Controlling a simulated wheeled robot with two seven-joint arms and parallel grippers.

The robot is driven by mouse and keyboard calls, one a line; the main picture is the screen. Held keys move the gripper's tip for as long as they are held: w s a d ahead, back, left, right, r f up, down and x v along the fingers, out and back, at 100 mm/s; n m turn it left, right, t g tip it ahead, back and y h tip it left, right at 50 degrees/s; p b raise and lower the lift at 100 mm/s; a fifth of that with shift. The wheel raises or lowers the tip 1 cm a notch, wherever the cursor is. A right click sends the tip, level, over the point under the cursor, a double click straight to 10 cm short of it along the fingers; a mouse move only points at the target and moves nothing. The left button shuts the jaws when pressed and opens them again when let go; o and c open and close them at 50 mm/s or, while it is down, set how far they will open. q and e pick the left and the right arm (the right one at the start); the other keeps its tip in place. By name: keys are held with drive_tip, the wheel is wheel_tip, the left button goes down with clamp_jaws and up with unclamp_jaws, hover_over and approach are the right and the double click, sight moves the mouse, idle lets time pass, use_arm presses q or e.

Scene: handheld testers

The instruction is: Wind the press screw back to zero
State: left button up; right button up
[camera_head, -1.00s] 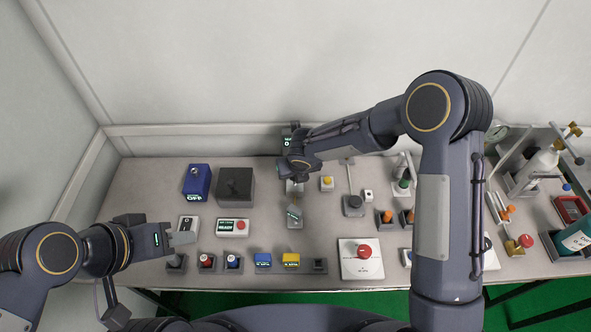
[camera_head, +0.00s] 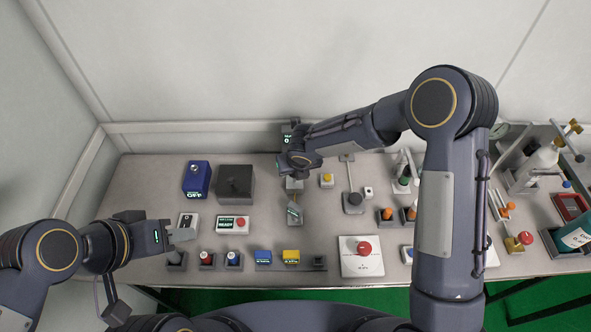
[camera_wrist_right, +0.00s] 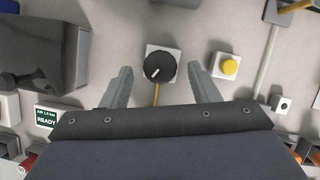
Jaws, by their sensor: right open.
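In the right wrist view a round black knob (camera_wrist_right: 158,68) with a white pointer mark sits on a pale square base (camera_wrist_right: 176,53). A thin yellow rod (camera_wrist_right: 156,96) shows below it. I cannot tell for sure that this knob is the press screw. My right gripper (camera_wrist_right: 159,72) is open, one finger on each side of the knob, with a gap to both. In the head view my right wrist hides most of the knob.
A blue box (camera_head: 196,180) and a dark grey box (camera_head: 235,184) stand left of my right gripper. A yellow button (camera_head: 326,180) is close on its right. A READY display (camera_head: 232,224) and a red button plate (camera_head: 362,262) are in front. Bottles and stands crowd the right end.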

drive_tip(key=v, duration=0.7)
drive_tip(key=shift+f, duration=0.1)
drive_tip(key=w+f+n+b, duration=0.1)
drive_tip(key=n+b, duration=0.5)
drive_tip(key=n, duration=0.6)
drive_tip(key=w+f+n+b, duration=0.1)
drive_tip(key=f+n+b, duration=0.2)
drive_tip(key=n, duration=0.9)
drive_tip(key=w+f+n+b, duration=0.1)
drive_tip(key=f+n+b, duration=0.1)
drive_tip(key=n+b, duration=0.6)
drive_tip(key=shift+a+f+n+b, duration=0.15)
drive_tip(key=shift+a+n+b, duration=0.05)
drive_tip(key=shift+n, duration=0.75)
drive_tip(key=shift+a+f+n+b, duration=0.15)
drive_tip(key=shift+f+n+b, duration=0.05)
drive_tip(key=shift+n, duration=0.75)
